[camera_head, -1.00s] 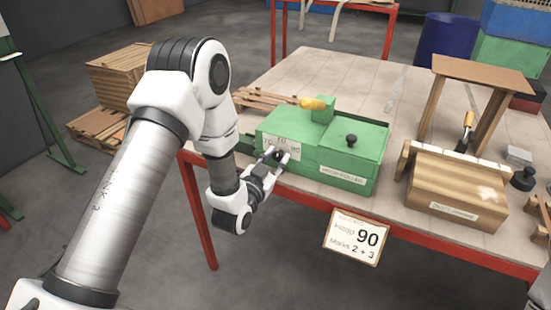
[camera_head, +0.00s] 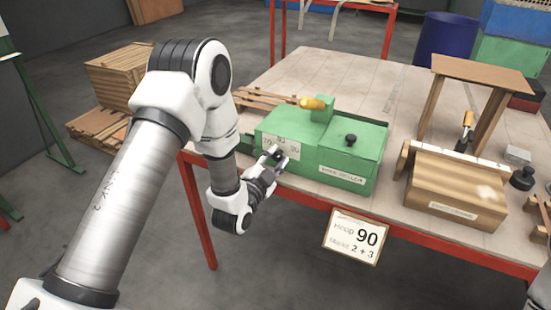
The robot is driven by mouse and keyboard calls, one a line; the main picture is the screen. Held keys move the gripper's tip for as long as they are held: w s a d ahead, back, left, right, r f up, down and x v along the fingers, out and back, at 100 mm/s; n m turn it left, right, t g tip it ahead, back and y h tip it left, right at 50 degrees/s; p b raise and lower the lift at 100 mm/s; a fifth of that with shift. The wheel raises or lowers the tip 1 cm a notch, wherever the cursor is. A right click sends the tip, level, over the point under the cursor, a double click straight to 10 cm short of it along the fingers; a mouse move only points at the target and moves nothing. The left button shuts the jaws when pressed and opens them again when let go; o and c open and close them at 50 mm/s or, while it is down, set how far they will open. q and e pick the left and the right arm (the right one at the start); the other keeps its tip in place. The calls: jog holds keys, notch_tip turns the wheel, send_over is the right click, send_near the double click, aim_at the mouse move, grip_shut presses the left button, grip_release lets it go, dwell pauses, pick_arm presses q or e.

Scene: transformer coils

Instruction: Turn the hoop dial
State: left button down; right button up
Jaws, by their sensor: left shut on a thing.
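The green hoop roller machine (camera_head: 330,150) stands at the table's front left. A white dial plate (camera_head: 292,146) with numbers is on its front face. My left gripper (camera_head: 273,158) is at the lower left part of this plate, shut on the dial knob. The knob itself is mostly hidden by the fingers, and its pointer cannot be read. A hanging card (camera_head: 354,238) on the table's front edge reads "Hoop 90" and "Marks 2 + 3". My right gripper is not in view.
A yellow handle (camera_head: 312,103) and a black knob (camera_head: 351,139) top the green machine. A wooden box (camera_head: 455,185) and a small wooden stand (camera_head: 482,73) are to its right. The table's back middle (camera_head: 345,75) is clear.

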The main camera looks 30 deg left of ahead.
pick_arm(q)
jog(key=c, duration=0.8)
grip_release()
jog(key=s, duration=1.2)
